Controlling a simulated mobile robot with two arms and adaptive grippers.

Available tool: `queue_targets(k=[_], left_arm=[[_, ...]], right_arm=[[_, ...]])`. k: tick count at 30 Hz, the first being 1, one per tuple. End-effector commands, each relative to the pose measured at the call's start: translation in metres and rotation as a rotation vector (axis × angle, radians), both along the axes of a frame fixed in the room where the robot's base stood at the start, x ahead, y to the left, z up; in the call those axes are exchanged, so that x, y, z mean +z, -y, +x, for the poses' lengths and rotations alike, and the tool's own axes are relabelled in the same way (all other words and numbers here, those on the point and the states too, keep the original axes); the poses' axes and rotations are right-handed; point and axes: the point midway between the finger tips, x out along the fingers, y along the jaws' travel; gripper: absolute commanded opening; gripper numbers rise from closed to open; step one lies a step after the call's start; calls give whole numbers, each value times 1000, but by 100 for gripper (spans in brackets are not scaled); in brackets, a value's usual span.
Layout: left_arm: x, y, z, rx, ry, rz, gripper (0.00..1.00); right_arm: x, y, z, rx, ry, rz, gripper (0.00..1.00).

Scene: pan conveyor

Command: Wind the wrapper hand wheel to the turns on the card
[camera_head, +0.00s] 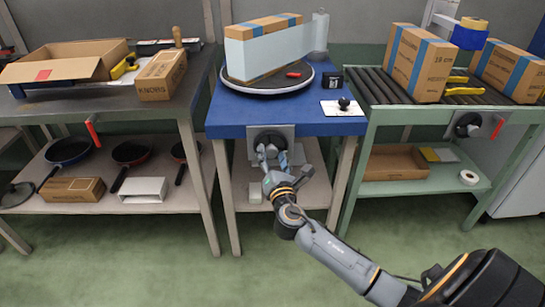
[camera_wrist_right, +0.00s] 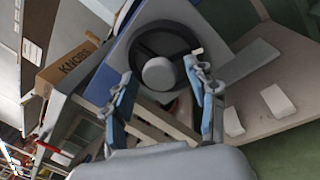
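The hand wheel (camera_head: 270,138) is a dark ring on a grey plate at the front of the blue wrapper table (camera_head: 225,118). In the right wrist view the wheel (camera_wrist_right: 148,38) shows a grey hub and a pale peg (camera_wrist_right: 197,51) on its right side. My right gripper (camera_head: 271,154) is in front of the wheel, its fingers apart. In the wrist view its fingers (camera_wrist_right: 162,80) straddle the hub's lower side; the right fingertip is near the peg, contact unclear. A small black box (camera_head: 334,81) with a pale mark stands by the turntable. My left gripper is out of view.
A box wrapped in pale film (camera_head: 268,55) stands on the turntable (camera_head: 266,86). A white plate with a black knob (camera_head: 343,106) is at the table's right. A roller conveyor (camera_head: 378,88) with taped boxes is right; a bench with pans (camera_head: 132,153) is left.

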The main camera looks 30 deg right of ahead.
Motion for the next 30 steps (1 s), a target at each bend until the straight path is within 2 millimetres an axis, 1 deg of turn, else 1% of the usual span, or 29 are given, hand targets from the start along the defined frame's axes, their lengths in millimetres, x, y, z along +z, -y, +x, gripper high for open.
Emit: queue_targets(k=[8, 11, 14, 21, 24, 27, 30], left_arm=[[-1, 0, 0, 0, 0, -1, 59], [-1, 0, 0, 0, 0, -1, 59], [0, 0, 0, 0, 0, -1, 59], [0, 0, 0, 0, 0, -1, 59], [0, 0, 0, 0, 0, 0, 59], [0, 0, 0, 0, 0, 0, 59], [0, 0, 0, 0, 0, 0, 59]], right_arm=[[0, 0, -1, 0, 0, -1, 59], [-1, -4, -7, 1, -1, -1, 59], [-3, -10, -21, 2, -2, 0, 59], [-7, -30, -69, 1, -4, 1, 59], [-7, -38, -86, 1, -3, 1, 59], [-8, -43, -99, 1, -2, 0, 59], [-8, -46, -106, 0, -1, 1, 59]])
